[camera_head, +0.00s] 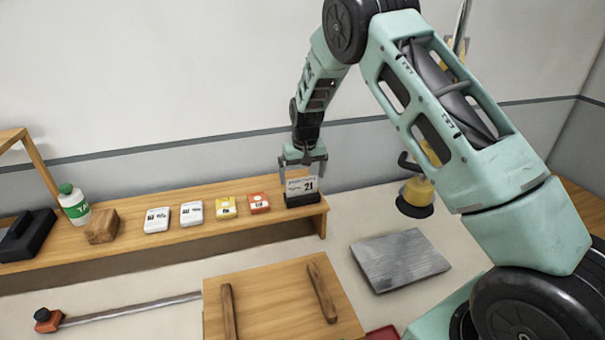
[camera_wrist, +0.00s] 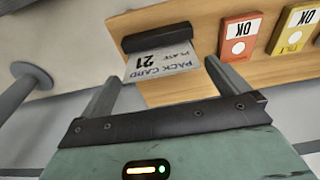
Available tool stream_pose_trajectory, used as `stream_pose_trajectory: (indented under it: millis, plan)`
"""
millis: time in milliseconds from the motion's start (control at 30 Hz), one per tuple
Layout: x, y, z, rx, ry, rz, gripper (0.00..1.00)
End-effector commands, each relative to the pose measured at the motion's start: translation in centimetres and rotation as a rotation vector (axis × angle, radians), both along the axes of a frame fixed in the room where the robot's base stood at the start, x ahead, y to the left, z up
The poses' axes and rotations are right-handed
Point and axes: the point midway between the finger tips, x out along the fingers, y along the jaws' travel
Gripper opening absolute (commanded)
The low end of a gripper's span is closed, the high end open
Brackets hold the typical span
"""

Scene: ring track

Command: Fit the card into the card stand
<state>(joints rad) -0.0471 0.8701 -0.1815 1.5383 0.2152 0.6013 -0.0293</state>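The card (camera_head: 302,185), white and printed with a large 21, stands upright in the black card stand (camera_head: 303,200) at the right end of the wooden shelf. In the wrist view the card (camera_wrist: 163,64) reads PACK CARD PLATE 21, and its far edge meets the dark stand (camera_wrist: 157,37). My gripper (camera_head: 303,164) is just above the card, one finger beyond each side. In the wrist view the fingers of my gripper (camera_wrist: 162,78) are spread, with small gaps to the card's sides. How deep the card sits in the slot is hidden.
On the shelf (camera_head: 180,243), left of the stand, are an orange box (camera_head: 258,203), a yellow box (camera_head: 226,207), two white boxes (camera_head: 191,213), a wooden block (camera_head: 102,226) and a green-white bottle (camera_head: 74,205). A grey plate (camera_head: 400,260) and wooden board (camera_head: 275,300) lie in front.

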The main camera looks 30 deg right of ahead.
Motion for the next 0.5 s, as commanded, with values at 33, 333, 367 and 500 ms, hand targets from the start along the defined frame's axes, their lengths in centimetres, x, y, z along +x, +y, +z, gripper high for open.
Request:
stream_pose_trajectory:
  millis: [33, 333, 367, 500]
  plan:
    - [0.0, 0.0, 0.0, 0.0, 0.0, 0.0, 1.0]
    - [-0.3, 0.1, 2.9, 0.001, -0.006, 0.0, 1.0]
    - [-0.4, 0.1, 3.5, 0.001, -0.006, 0.0, 1.0]
    - [-0.9, 0.2, 6.5, 0.0, -0.005, 0.0, 1.0]
